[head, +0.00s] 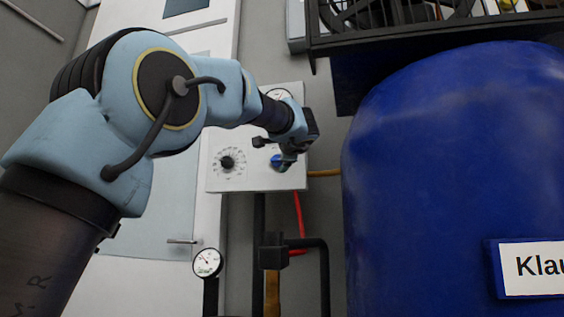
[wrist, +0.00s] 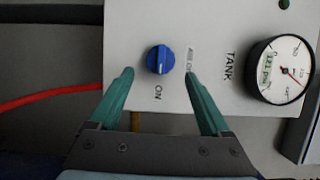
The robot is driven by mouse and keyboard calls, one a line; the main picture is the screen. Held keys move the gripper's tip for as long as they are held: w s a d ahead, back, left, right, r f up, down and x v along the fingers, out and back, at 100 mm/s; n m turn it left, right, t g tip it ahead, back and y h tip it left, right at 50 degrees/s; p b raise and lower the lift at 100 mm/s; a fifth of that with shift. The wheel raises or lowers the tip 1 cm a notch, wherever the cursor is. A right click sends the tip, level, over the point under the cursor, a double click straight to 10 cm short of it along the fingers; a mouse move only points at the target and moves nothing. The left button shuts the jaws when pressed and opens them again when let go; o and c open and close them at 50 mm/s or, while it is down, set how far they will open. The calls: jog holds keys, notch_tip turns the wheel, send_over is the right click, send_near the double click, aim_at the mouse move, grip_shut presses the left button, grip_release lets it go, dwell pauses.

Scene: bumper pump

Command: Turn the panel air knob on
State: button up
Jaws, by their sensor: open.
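The blue air knob (wrist: 160,59) sits on the light grey panel (wrist: 215,30) in the wrist view. A label "ON" (wrist: 158,92) is printed beside it, and a second label (wrist: 190,58) to its right is too small to read. Which way the knob points is hard to tell. My gripper (wrist: 160,74) is open, with one green finger on each side just below the knob, apart from it. In the head view the knob (head: 276,161) shows at the lower part of the panel (head: 235,182), partly hidden by my gripper (head: 284,162).
A tank gauge (wrist: 282,70) is right of the knob in the wrist view. A black dial (head: 228,162) is on the panel's left. A large blue tank (head: 440,170) stands right, a lower gauge (head: 207,262) and red hose (head: 299,215) below.

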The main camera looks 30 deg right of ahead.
jog(key=b+v, duration=0.1)
jog(key=v, duration=0.7)
jog(key=shift+a, duration=0.1)
